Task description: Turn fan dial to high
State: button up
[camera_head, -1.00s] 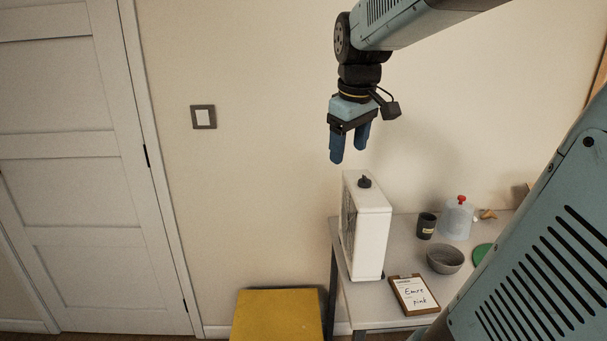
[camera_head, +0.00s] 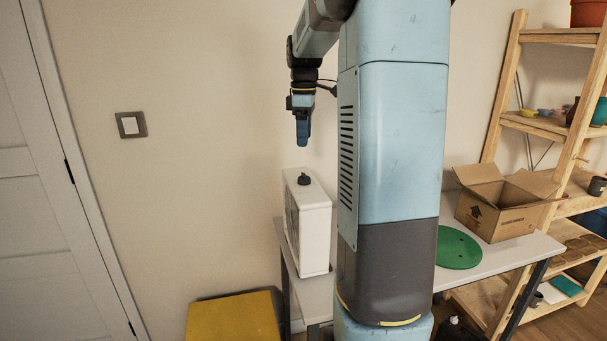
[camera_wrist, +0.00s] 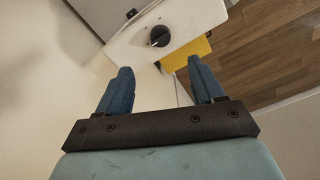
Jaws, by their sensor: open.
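The fan is a white upright box (camera_head: 314,226) with a dark grille on its left side, standing at the left end of the table. Its black dial (camera_head: 304,179) is on the top face. The dial (camera_wrist: 159,36) also shows in the wrist view, beyond and between my fingertips. My gripper (camera_head: 303,143) is above the dial in the head view, pointing down and not touching it. In the wrist view my gripper's two blue fingers (camera_wrist: 160,70) are spread apart with nothing between them. The dial's markings are too small to read.
A yellow block (camera_head: 233,318) stands at the lower left of the fan. A green disc (camera_head: 457,247) and an open cardboard box (camera_head: 501,205) are on the table (camera_head: 511,258) to the right. A wooden shelf (camera_head: 510,90) stands at the far right. My arm hides the table's middle.

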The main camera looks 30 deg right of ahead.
aim_at(304, 174)
notch_tip(304, 174, down, 12)
jog(key=shift+f, duration=0.1)
dwell(0.4)
jog(key=c, duration=1)
jog(key=shift+c, duration=0.2)
